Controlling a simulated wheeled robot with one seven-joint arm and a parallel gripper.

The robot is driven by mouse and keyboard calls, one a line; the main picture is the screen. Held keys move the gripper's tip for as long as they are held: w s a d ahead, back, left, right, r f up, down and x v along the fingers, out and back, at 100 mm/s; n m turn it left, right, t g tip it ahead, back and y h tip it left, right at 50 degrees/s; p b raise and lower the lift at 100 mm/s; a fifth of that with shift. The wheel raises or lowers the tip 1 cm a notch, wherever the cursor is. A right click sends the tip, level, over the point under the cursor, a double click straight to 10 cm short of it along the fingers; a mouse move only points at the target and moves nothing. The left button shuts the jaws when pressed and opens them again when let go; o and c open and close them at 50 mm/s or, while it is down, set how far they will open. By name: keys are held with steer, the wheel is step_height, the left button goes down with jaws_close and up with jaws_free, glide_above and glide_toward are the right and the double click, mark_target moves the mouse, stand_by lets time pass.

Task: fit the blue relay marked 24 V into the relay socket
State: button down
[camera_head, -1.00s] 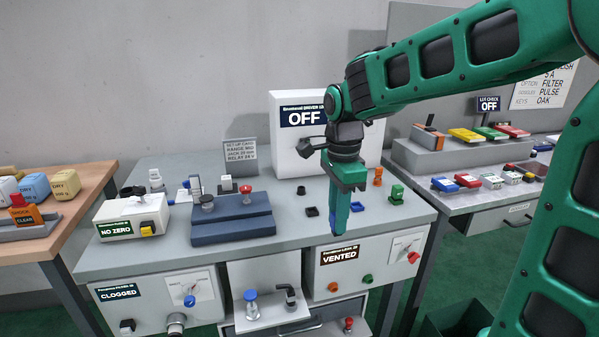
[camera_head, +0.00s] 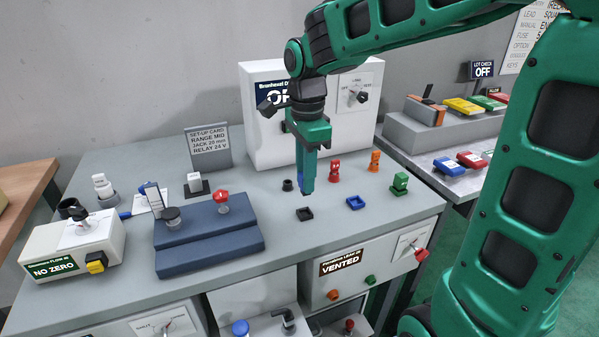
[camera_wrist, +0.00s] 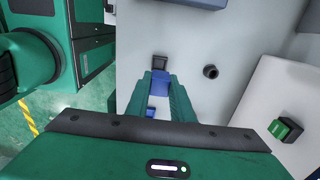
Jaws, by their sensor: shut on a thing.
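My gripper (camera_head: 306,192) points down over the grey bench, its fingertips close to a small square black socket (camera_head: 304,214). It is shut on a blue relay (camera_wrist: 160,84), which shows between the fingertips in the wrist view; only a sliver of it (camera_head: 300,182) shows beside the finger in the head view. No 24 V mark is readable on it. In the wrist view the black socket (camera_wrist: 160,62) lies just beyond the relay. I cannot tell how high the relay is above the bench, but it looks apart from the socket.
A blue square tray (camera_head: 355,203) lies right of the socket, a round black holder (camera_head: 287,185) behind it. Red (camera_head: 335,171), orange (camera_head: 375,161) and green (camera_head: 400,184) pieces stand to the right. A dark blue stepped block (camera_head: 208,240) stands left, a white cabinet (camera_head: 262,140) behind.

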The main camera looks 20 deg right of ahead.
steer(key=shift+a, duration=0.15)
steer(key=shift+f, duration=2.35)
steer(key=shift+s+f, duration=0.1)
steer(key=shift+f, duration=0.85)
steer(key=c, duration=1.1)
jaws_free()
steer(key=shift+r, duration=3)
